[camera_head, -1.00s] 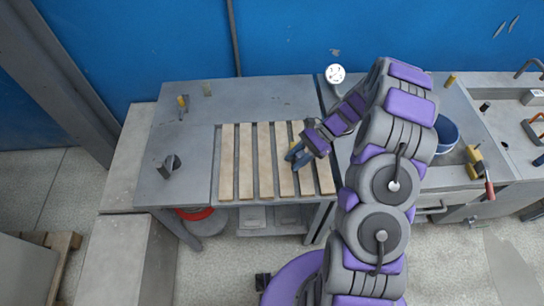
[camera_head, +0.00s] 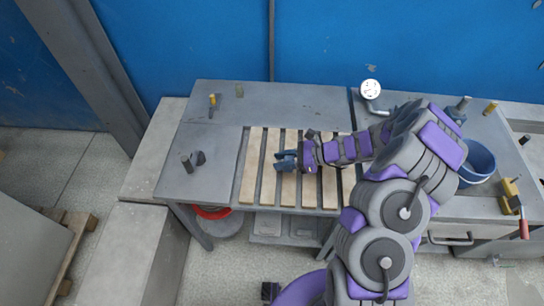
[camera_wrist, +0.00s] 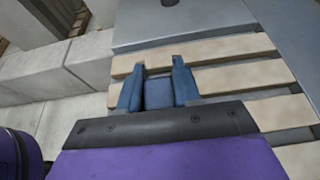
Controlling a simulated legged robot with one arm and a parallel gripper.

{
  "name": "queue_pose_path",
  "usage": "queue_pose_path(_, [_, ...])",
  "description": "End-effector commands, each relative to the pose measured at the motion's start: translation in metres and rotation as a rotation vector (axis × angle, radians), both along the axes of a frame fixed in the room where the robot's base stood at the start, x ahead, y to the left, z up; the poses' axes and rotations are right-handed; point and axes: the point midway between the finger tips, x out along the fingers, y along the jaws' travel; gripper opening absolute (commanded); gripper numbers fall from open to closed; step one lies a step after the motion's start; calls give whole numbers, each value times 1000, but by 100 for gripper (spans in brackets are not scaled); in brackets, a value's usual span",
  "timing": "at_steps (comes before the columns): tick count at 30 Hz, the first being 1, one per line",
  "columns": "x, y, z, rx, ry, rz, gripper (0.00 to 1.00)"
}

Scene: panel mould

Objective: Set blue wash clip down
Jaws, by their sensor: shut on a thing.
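My gripper (camera_head: 279,160) is over the wooden slats (camera_head: 252,170) of the grey table, with its fingers pointing left. In the wrist view its two blue-grey fingers (camera_wrist: 156,68) are shut on a blue block-like piece, the blue wash clip (camera_wrist: 158,94). The clip sits between the fingers, and its lower part is hidden by the gripper body. Slats show beneath and beyond it in the wrist view. I cannot tell whether the clip touches a slat. In the head view the clip is too small to tell from the fingers.
A white round-headed fixture (camera_head: 370,88), blue bucket (camera_head: 478,160) and yellow tool (camera_head: 511,188) are to the right. The table's back middle is clear.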

Motion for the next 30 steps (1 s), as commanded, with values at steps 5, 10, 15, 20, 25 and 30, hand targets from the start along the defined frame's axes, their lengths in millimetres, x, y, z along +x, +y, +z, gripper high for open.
queue_pose_path(5, [28,25,-6,-1,-1,3,3])
queue_pose_path(10, [41,37,-6,4,1,2,3])
queue_pose_path(15, [48,44,-6,4,-1,0,3])
queue_pose_path(20, [50,47,-28,2,0,0,3])
queue_pose_path(25, [49,47,-43,2,1,0,3])
queue_pose_path(30, [49,46,-41,2,0,0,34])
